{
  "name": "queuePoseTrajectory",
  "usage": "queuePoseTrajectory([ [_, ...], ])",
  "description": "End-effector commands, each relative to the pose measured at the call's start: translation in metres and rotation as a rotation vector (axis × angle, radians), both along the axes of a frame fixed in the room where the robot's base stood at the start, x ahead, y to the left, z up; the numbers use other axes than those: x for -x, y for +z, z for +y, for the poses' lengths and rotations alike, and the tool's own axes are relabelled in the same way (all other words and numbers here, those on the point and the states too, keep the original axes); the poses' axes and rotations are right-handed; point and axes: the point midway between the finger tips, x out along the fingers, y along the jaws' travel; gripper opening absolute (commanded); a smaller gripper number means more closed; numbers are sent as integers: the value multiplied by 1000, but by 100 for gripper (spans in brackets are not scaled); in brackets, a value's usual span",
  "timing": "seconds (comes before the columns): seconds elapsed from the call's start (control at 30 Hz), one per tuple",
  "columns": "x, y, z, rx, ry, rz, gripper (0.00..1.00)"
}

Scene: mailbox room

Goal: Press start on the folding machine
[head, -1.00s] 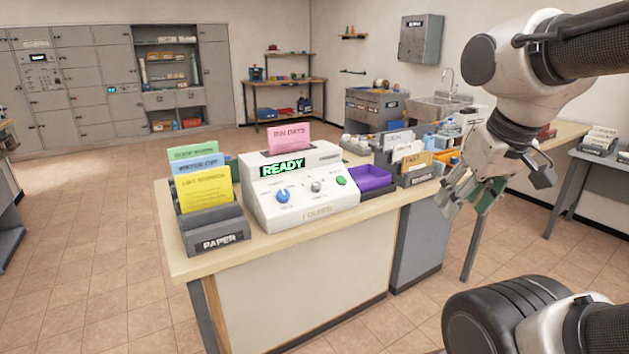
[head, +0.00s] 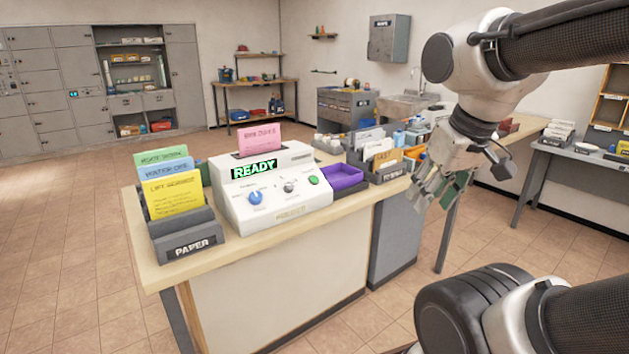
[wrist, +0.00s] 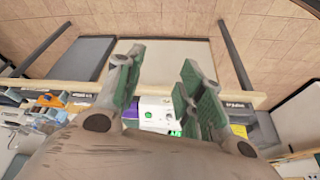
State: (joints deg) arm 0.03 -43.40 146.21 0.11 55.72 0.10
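The white folding machine (head: 268,187) sits on the wooden counter, its display reading READY. A pink sheet (head: 259,138) stands in its top. Its front has a blue knob (head: 255,197), a small white-grey knob (head: 289,186) and a green button (head: 313,180) at the right.
A grey PAPER holder (head: 186,235) with coloured sheets stands left of the machine. A purple tray (head: 343,178) lies to its right, then a grey holder with envelopes (head: 385,170). Open tiled floor lies in front of the counter.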

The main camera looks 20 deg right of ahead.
Motion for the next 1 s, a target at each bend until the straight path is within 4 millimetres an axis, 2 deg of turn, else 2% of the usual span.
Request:
queuePoseTrajectory([
  [0.03, 0, 0, 0, 0, 0, 0, 23],
  [0.17, 0, 0, 0, 0, 0, 0, 0],
  [1.0, 0, 0, 0, 0, 0, 0, 0],
])
